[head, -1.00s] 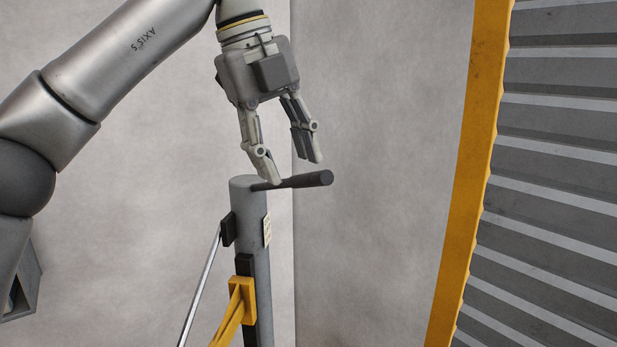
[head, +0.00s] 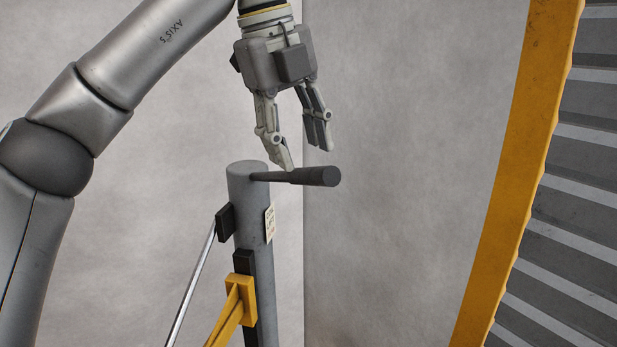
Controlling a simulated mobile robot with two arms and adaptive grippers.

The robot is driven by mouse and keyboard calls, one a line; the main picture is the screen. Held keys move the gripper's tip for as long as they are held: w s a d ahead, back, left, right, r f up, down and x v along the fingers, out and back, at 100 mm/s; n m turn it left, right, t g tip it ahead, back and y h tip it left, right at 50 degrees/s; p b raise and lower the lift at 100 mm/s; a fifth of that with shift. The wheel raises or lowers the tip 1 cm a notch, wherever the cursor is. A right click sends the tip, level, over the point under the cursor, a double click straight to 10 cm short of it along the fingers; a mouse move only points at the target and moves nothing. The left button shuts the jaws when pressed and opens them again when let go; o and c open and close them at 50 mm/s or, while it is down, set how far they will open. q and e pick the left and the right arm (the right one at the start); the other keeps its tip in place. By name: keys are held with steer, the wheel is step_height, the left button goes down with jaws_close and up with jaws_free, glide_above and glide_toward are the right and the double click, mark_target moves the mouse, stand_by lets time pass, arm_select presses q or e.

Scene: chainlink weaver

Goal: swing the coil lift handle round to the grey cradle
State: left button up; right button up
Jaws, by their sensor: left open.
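The coil lift handle (head: 315,176) is a dark bar with a thick grip, sticking out to the right from near the top of a grey upright post (head: 252,230). My left gripper (head: 309,160) is open with its fingers pointing down, just above the handle. One fingertip is close to the bar near the post and the other hangs over or behind the grip. I cannot tell whether either touches it. Nothing is between the fingers. The grey cradle cannot be made out in this view. My right gripper is not in view.
A yellow bracket (head: 240,300) and a thin silver rod (head: 190,285) join the post at its lower left. A small label (head: 270,222) is on the post. A yellow-edged frame (head: 520,170) with grey ribbed panels (head: 580,190) stands at the right. Plain walls are behind.

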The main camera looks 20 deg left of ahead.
mark_target(306, 168)
arm_select(q)
steer(key=x, duration=0.3)
steer(key=shift+w+f, duration=0.25)
steer(key=shift+w, duration=0.1)
steer(key=p+x, duration=0.1)
steer(key=x, duration=0.1)
steer(key=shift+f, duration=0.3)
steer(key=shift+w+d, duration=0.1)
steer(key=shift+c, duration=2.7)
jaws_close()
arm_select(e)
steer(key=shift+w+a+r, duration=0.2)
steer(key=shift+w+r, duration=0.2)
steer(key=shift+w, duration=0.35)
